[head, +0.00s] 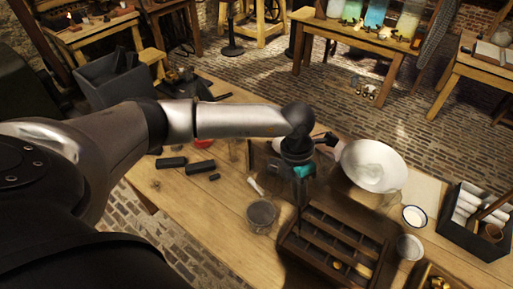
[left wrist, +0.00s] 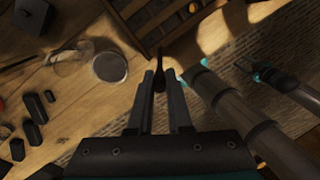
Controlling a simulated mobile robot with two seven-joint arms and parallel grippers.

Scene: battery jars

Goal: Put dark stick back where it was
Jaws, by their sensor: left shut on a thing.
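In the left wrist view the fingertips (left wrist: 159,80) close on the dark stick (left wrist: 158,62), whose far end points towards the tray (left wrist: 135,12). I cannot tell whether the stick touches anything. A round jar with dark contents (head: 261,217) stands left of the tray, apart from the stick.
Black blocks (head: 200,168) lie at the left. A black box with white rolls (head: 470,233) is at the far right.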

